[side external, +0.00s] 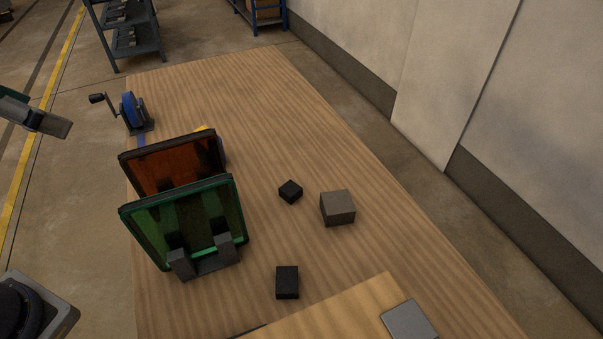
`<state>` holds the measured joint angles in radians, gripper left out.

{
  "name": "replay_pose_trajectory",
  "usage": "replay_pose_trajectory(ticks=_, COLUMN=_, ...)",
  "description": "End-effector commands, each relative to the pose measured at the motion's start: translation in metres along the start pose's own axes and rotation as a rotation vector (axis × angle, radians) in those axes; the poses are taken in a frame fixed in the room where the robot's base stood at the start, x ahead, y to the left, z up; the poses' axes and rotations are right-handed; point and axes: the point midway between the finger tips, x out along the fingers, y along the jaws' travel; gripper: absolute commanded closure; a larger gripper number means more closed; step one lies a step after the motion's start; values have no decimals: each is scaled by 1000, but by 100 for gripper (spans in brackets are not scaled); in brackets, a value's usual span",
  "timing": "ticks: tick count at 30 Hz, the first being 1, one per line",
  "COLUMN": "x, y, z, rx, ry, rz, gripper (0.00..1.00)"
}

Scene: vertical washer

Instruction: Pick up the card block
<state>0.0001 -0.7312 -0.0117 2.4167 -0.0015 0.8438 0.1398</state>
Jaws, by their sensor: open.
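No block carries a marking that I can read, so I cannot tell for sure which is the card block. A grey-brown block (337,208), the largest of the loose ones, sits on the wooden table right of centre. A small black block (290,191) lies just to its left, apart from it. Another black block (287,282) lies nearer the front. All rest on the tabletop with bare wood around them. I cannot make out my gripper in the side external view, and nothing is seen touching the blocks.
Orange (170,165) and green (195,222) framed panels stand upright left of the blocks, the green one in a dark holder. A blue crank device (132,110) is at the far left. A light wooden board (345,315) with a grey plate (409,321) lies in front.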

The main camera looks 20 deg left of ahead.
Motion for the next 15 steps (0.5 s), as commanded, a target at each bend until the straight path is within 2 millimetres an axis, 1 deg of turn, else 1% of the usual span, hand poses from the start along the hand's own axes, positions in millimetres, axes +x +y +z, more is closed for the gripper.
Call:
replay_pose_trajectory(ticks=1, x=-1, y=2, z=-25, rx=60, ry=25, rz=0, gripper=0)
replay_pose_trajectory(ticks=4, x=5, y=12, z=-72, rx=181, ry=56, rz=12, gripper=0)
replay_pose_trajectory(ticks=5, x=9, y=16, z=-85, rx=217, ry=62, rz=20, gripper=0)
replay_pose_trajectory(ticks=6, x=16, y=23, z=-103, rx=266, ry=67, rz=32, gripper=0)
replay_pose_trajectory(ticks=8, x=30, y=37, z=-130, rx=340, ry=75, rz=54, gripper=0)
replay_pose_trajectory(ticks=9, x=43, y=49, z=-147, rx=390, ry=77, rz=74, gripper=0)
replay_pose_trajectory(ticks=11, x=65, y=69, z=-170, rx=462, ry=78, rz=109, gripper=0)
replay_pose_trajectory(ticks=12, x=82, y=85, z=-184, rx=508, ry=77, rz=137, gripper=0)
replay_pose_trajectory(ticks=14, x=110, y=110, z=-199, rx=569, ry=71, rz=181, gripper=0)
replay_pose_trajectory(ticks=15, x=130, y=128, z=-207, rx=604, ry=66, rz=213, gripper=0)
